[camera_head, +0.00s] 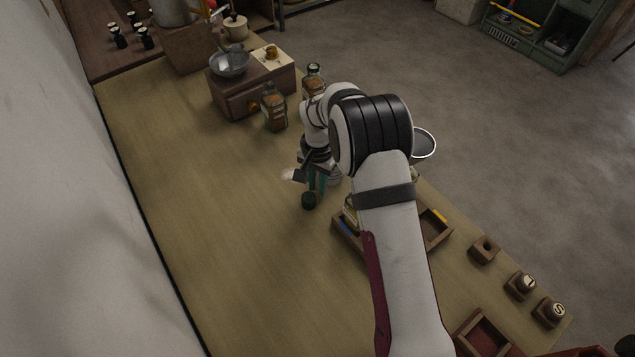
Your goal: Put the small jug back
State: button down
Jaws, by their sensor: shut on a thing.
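My gripper (316,184) is over the middle of the table, partly hidden by my own arm. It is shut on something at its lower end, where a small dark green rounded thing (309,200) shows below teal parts. I cannot tell for sure whether this is the small jug, or whether it touches the table. A small whitish thing (289,176) shows just left of the gripper. A small cream jug-like vessel (236,27) stands at the back left.
A wooden box (232,101) bears a metal bowl (229,63). Glass jars with brownish contents (273,107) (314,80) stand close by. A wooden tray (436,233) and wooden blocks (484,249) lie on the right. The table's left and front are clear.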

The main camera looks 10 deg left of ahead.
jog(key=c, duration=0.8)
grip_release()
jog(key=shift+f, duration=0.1)
notch_tip(320, 180, up, 12)
jog(key=shift+f, duration=0.1)
jog(key=shift+d+r, duration=0.1)
jog(key=shift+r, duration=0.3)
jog(key=s+d+r, duration=0.9)
jog(key=s, duration=0.2)
jog(key=s+d+y, duration=0.1)
jog(key=s+d, duration=0.1)
jog(key=s, duration=0.8)
jog(key=s+d+f+m, duration=0.1)
jog(key=s+d, duration=0.2)
jog(key=s, duration=0.8)
jog(key=shift+f+y, duration=0.15)
jog(key=shift+y, duration=0.25)
